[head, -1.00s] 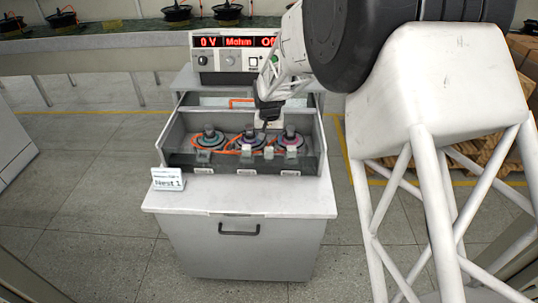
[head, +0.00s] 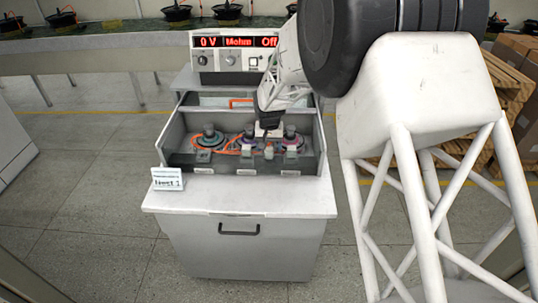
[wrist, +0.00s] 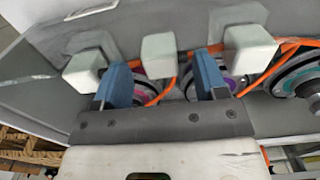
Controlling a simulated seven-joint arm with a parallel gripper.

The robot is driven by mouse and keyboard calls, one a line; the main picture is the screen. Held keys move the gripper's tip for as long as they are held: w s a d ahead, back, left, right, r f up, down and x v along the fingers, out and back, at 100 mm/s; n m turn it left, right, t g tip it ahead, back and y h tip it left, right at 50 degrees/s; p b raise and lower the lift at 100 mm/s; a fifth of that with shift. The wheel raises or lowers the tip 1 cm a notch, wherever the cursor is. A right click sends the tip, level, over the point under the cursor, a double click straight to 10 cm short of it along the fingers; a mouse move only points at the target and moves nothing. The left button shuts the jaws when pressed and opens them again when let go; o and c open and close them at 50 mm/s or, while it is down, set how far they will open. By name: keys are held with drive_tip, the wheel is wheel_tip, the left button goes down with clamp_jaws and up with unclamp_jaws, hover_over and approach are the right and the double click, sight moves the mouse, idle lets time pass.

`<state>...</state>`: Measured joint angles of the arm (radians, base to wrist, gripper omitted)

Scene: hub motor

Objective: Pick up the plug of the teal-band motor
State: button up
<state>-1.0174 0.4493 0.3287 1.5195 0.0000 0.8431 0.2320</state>
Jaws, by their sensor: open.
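Three hub motors sit in a row in the grey tray. The teal-band motor (head: 208,138) is at the left in the head view and at the right edge of the wrist view (wrist: 303,75). Pale blocks, which look like plugs, stand along the tray's front wall. The teal motor's block (head: 203,155) appears at the right in the wrist view (wrist: 250,45). My gripper (head: 268,152) is at the front wall, right of centre. Its blue fingers (wrist: 162,62) are open and empty, with the middle block (wrist: 165,46) showing in line with the gap.
The purple-band motor (head: 246,142) and pink-band motor (head: 291,140) are close to my gripper. Orange cables (wrist: 290,46) run among the motors and blocks. A tester (head: 233,58) stands behind; a label card (head: 167,179) stands at front left.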

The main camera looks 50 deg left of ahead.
drive_tip(key=shift+f, duration=2.05)
drive_tip(key=shift+c, duration=0.3)
drive_tip(key=c, duration=1.1)
drive_tip(key=shift+r, duration=0.15)
drive_tip(key=shift+c, duration=0.2)
drive_tip(key=shift+r, duration=3.15)
drive_tip(key=shift+a+r, duration=0.25)
drive_tip(key=s+a, duration=0.2)
drive_tip(key=a, duration=0.6)
drive_tip(key=s+a, duration=0.2)
drive_tip(key=a, duration=0.7)
drive_tip(key=shift+s, duration=0.35)
